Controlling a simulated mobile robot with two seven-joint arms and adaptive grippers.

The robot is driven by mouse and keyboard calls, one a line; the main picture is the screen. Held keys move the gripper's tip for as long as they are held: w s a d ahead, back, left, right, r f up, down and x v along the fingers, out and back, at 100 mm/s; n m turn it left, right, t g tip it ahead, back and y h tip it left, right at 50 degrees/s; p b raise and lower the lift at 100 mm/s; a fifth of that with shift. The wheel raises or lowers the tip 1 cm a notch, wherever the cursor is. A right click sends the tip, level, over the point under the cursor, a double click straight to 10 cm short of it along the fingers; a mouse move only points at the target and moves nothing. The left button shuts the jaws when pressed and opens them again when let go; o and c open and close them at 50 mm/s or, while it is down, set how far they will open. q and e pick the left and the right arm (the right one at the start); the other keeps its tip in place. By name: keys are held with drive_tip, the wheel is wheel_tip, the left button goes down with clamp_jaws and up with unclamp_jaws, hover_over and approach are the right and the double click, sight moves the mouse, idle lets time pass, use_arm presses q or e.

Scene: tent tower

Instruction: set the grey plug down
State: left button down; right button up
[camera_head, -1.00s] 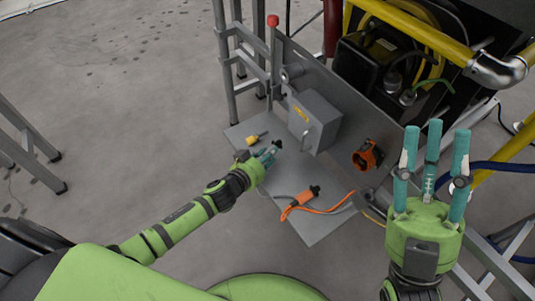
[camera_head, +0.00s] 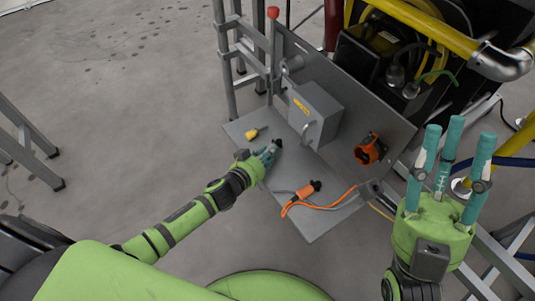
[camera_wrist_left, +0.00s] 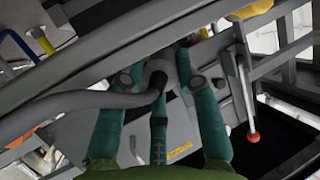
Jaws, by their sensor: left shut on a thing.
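My left gripper (camera_head: 267,154) is shut on the grey plug, over the grey shelf (camera_head: 323,226) and left of the grey box (camera_head: 316,113). In the head view a black end shows at the fingertips, and the fingers hide most of the plug. In the left wrist view the grey plug (camera_wrist_left: 158,72) sits between the teal fingers, with a thick grey cable running off left. I cannot tell whether the plug touches the shelf. My right gripper (camera_head: 443,165) is open and empty, fingers pointing up, at the right.
A yellow plug (camera_head: 256,132) and an orange plug (camera_head: 303,194) with an orange cable lie on the shelf. An orange socket (camera_head: 370,149) is on the upright panel. The shelf's front part is mostly clear.

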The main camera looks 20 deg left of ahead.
use_arm(q)
drive_tip(key=shift+f, duration=0.25)
drive_tip(key=c, duration=0.9)
unclamp_jaws()
drive_tip(key=shift+o, duration=0.4)
drive_tip(key=shift+s+f, duration=0.1)
drive_tip(key=shift+a, duration=0.1)
drive_tip(key=shift+s, duration=0.3)
drive_tip(key=s+a, duration=0.2)
drive_tip(key=s, duration=0.7)
drive_tip(key=s+a, duration=0.3)
drive_tip(key=s, duration=0.7)
drive_tip(key=shift+s+a+r, duration=0.2)
drive_tip(key=shift+s+r, duration=0.05)
drive_tip(key=shift+r, duration=0.15)
